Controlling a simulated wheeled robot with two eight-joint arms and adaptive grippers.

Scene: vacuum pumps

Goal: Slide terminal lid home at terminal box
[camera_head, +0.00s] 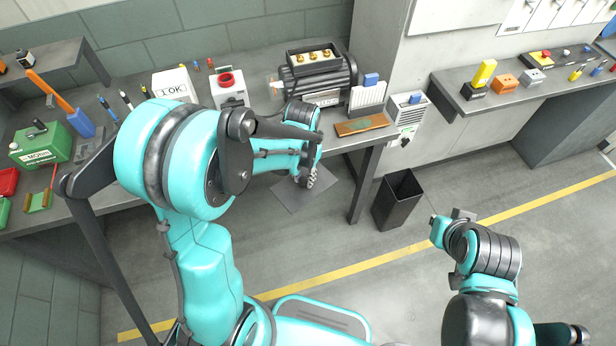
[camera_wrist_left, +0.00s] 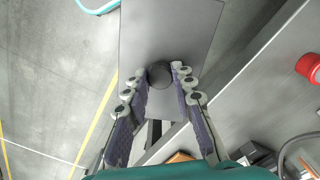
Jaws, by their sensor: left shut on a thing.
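The terminal lid is a flat grey plate with a dark round knob, seen in the left wrist view (camera_wrist_left: 165,28). It also shows in the head view (camera_head: 292,198), in front of the bench and over the floor. My left gripper (camera_head: 311,178) is shut on the knob, its two padded fingers either side of it in the left wrist view (camera_wrist_left: 158,78). The terminal box (camera_head: 313,56) is an open black frame with several brass terminals, on top of the dark ribbed motor (camera_head: 318,82). The lid is apart from it. My right gripper (camera_head: 459,216) is small and partly hidden behind its arm.
The bench holds a red-knob switch box (camera_head: 229,90), a white rack (camera_head: 368,97) and a wooden board with a green patch (camera_head: 361,126) near the edge. A black bin (camera_head: 399,200) stands on the floor.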

